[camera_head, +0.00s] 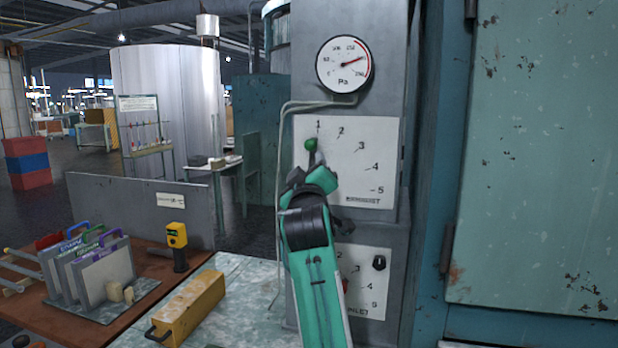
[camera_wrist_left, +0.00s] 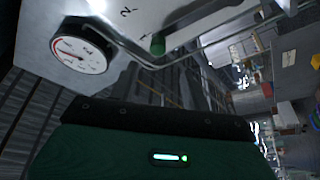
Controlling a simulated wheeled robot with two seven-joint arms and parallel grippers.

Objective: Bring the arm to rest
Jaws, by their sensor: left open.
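My left arm rises from the bottom middle of the head view, green with black joints. Its gripper (camera_head: 308,176) is open, just below the green-knobbed lever (camera_head: 311,146) on the upper dial plate (camera_head: 378,150). The lever's knob is at the mark 1. I cannot tell whether the fingers touch the lever. The green knob also shows in the left wrist view (camera_wrist_left: 158,44), beyond the dark edge of my gripper's body. My arm hides part of the lower dial plate (camera_head: 375,262) and most of its lever. My right gripper is out of view.
A yellow box (camera_head: 188,308) and a yellow handheld device (camera_head: 177,240) are at the lower left. A rusty teal cabinet (camera_head: 545,150) fills the right side.

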